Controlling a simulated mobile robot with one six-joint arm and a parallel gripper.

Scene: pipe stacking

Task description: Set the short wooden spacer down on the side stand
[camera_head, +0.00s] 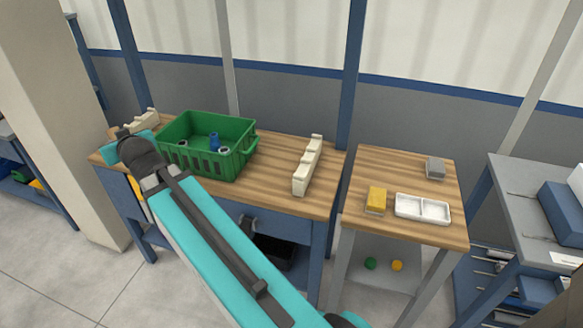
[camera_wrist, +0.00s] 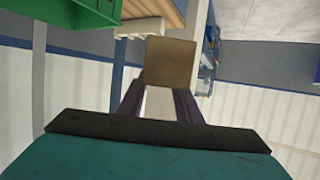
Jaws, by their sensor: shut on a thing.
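My gripper (camera_wrist: 160,98) shows in the wrist view with its two dark fingers shut on a brown, square-faced block, the short wooden spacer (camera_wrist: 170,62). The spacer sticks out beyond the fingertips and seems clear of any surface. In the head view my teal arm reaches to the left end of the workbench, and the gripper and spacer cannot be made out there. The side stand (camera_head: 395,172) is the small wooden-topped table on the right of the head view, well away from my arm's far end.
On the stand are a yellow block (camera_head: 376,200), a white two-part tray (camera_head: 422,207) and a grey block (camera_head: 435,167); its back left top is bare. The workbench (camera_head: 275,150) holds a green crate (camera_head: 206,163) and cream notched racks (camera_head: 308,166). A gap separates bench and stand.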

